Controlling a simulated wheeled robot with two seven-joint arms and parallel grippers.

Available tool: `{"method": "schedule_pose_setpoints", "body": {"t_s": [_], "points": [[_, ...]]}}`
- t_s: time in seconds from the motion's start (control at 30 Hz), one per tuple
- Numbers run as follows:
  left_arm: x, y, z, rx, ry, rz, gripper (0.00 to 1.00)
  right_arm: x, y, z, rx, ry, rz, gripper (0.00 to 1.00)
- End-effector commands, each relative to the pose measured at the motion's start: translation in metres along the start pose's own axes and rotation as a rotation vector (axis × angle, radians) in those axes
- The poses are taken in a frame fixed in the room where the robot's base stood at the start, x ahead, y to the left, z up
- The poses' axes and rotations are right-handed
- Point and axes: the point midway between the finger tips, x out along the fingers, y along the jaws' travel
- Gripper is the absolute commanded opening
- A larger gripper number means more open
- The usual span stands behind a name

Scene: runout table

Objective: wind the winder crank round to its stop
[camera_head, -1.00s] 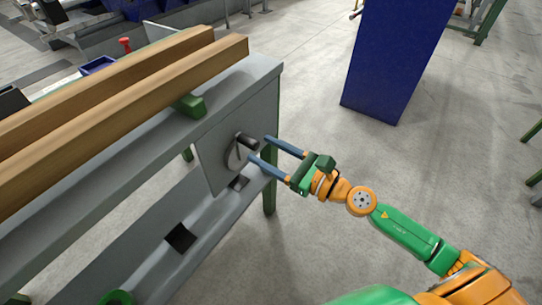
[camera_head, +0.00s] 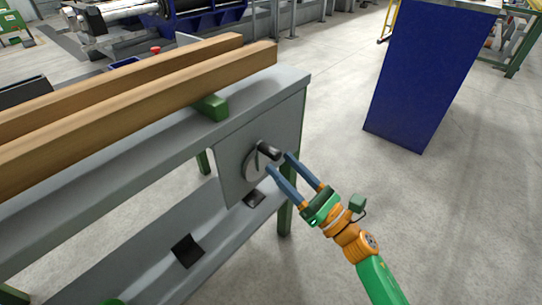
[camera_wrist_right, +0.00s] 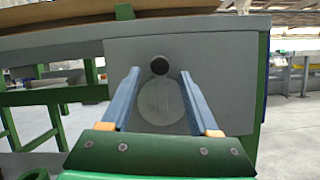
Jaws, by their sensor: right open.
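The winder crank is a grey disc (camera_head: 254,165) with a short dark handle (camera_head: 268,150) sticking out, mounted on a grey plate (camera_head: 233,168) at the end of the runout table. In the right wrist view the disc (camera_wrist_right: 161,101) shows between the fingers, with the round dark handle end (camera_wrist_right: 159,65) at its top. My right gripper (camera_head: 278,161) is open, its two blue fingers pointing at the crank, one on each side of the handle in the picture. In the right wrist view the gripper (camera_wrist_right: 160,72) holds nothing. I cannot tell whether the fingers touch the handle. My left gripper is not seen.
Two long wooden beams (camera_head: 150,92) lie on the grey table (camera_head: 150,150), by a green block (camera_head: 211,107). A tall blue cabinet (camera_head: 425,80) stands at the back right. The floor between it and the table is clear.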

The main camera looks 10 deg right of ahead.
Motion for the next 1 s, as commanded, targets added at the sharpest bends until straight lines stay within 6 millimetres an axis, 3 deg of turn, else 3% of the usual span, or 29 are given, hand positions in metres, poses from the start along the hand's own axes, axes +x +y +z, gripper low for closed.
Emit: {"method": "schedule_pose_setpoints", "body": {"t_s": [0.1, 0.23, 0.57, 0.8, 1.0], "points": [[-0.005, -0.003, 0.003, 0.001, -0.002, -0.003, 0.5, 0.028, 0.001, 0.004, -0.002, -0.001, 0.003, 0.61], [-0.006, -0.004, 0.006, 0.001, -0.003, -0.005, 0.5, 0.049, 0.001, 0.003, -0.003, 0.002, 0.002, 0.61], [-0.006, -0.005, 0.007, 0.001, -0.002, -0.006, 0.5, 0.058, 0.0, 0.001, -0.004, 0.005, 0.001, 0.61], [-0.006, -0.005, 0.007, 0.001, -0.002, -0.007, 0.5, 0.057, 0.0, 0.001, -0.004, 0.006, 0.001, 0.0], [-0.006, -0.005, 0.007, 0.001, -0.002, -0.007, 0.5, 0.057, 0.001, 0.001, -0.004, 0.006, 0.001, 0.0]]}}
